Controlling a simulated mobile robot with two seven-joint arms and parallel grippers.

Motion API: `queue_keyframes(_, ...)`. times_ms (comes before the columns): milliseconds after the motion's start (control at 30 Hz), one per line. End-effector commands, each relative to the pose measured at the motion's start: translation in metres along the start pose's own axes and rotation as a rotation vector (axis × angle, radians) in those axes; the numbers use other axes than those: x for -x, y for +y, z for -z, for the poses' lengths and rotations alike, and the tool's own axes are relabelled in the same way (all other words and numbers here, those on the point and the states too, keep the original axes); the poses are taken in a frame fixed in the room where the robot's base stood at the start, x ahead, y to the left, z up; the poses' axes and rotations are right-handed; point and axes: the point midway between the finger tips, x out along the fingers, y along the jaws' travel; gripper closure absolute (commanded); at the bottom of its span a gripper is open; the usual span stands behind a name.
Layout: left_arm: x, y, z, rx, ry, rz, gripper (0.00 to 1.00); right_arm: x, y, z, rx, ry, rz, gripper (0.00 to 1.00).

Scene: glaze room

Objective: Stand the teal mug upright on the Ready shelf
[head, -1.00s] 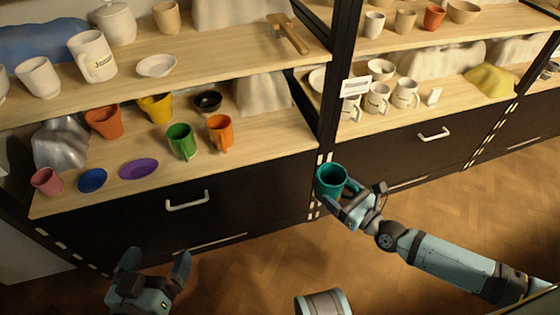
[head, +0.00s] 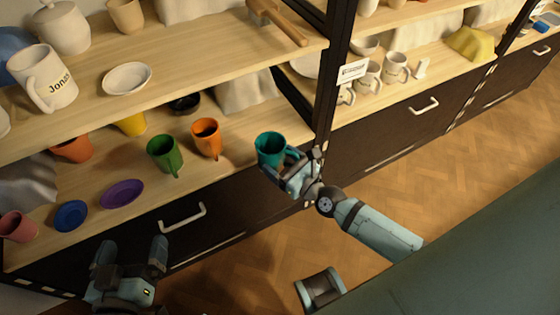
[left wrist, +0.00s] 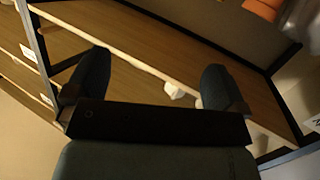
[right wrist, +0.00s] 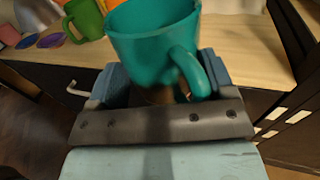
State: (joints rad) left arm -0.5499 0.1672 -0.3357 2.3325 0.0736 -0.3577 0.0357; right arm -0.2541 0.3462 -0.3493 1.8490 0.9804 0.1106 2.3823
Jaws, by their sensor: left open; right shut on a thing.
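The teal mug (head: 270,148) is upright, or nearly so, at the right end of the lower left shelf (head: 232,160). I cannot tell whether its base touches the board. My right gripper (head: 293,170) is shut on it from the front right. In the right wrist view the mug (right wrist: 150,45) stands between the fingers, its handle toward the camera. My left gripper (head: 131,252) is open and empty, low in front of the left cabinet.
An orange mug (head: 206,138) and a green mug (head: 164,154) stand left of the teal mug. A purple dish (head: 121,193) and a blue dish (head: 70,215) lie near the front edge. The upper board (head: 200,72) overhangs behind. A dark post (head: 332,90) rises at right.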

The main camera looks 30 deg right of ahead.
Motion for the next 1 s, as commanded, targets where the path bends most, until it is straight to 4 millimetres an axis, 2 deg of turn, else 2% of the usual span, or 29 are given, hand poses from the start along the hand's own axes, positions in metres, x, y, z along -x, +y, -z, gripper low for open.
queue_keyframes(667, -0.004, 0.009, 0.017, 0.016, 0.103, -0.034, 0.00, -0.079, -0.025, 0.002, 0.000, -0.004, 0.001, 0.45)
queue_keyframes(1000, -0.002, 0.019, 0.036, 0.032, 0.207, -0.072, 0.00, -0.118, -0.037, 0.003, -0.001, -0.005, 0.001, 0.45)
